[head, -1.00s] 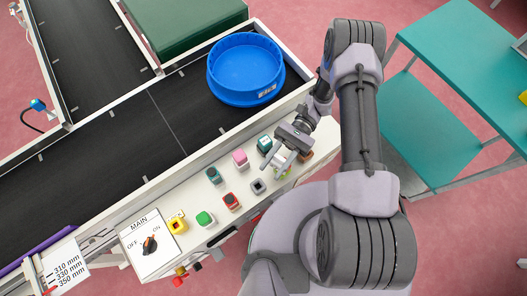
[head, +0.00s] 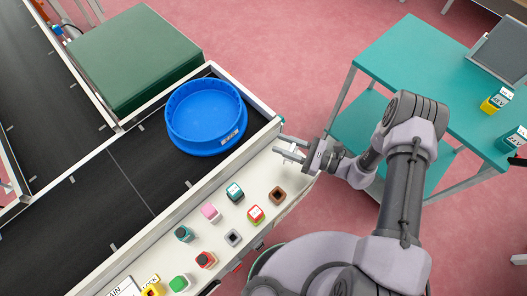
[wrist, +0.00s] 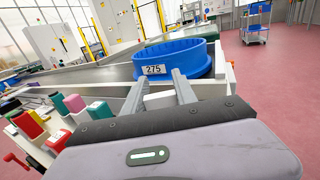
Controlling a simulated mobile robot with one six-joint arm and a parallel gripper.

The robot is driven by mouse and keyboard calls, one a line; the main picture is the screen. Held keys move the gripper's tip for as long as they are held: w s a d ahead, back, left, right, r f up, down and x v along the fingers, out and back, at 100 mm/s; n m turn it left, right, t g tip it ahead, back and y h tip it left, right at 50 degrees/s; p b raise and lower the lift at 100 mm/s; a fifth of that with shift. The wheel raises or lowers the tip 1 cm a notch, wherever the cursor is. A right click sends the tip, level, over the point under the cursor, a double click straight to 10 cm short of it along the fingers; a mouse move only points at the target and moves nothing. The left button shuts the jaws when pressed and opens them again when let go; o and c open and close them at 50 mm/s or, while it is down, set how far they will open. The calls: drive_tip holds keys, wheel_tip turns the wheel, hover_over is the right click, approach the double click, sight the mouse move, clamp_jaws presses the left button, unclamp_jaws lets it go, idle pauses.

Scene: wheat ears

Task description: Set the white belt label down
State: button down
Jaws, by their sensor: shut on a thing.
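My gripper (head: 287,151) is over the far right end of the white control ledge (head: 266,178), past the coloured buttons. It is shut on the white belt label (wrist: 160,100), a small pale block between the two grey fingers in the wrist view. There the gripper also shows at the fingertips (wrist: 157,84), pointing toward the blue round tray. In the head view the label is hard to tell from the pale fingers. I cannot tell whether it touches the ledge.
The blue round tray (head: 203,145), marked 275, stands on the black belt (head: 140,170) just left of my gripper. Several coloured buttons (head: 208,212) rise from the ledge nearby. A teal table (head: 420,60) with small boxes stands at the right. A green block (head: 135,55) is behind the belt.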

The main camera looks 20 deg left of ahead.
wheel_tip(320, 180, down, 7)
drive_tip(key=shift+b, duration=1.2)
drive_tip(key=c, duration=1)
unclamp_jaws()
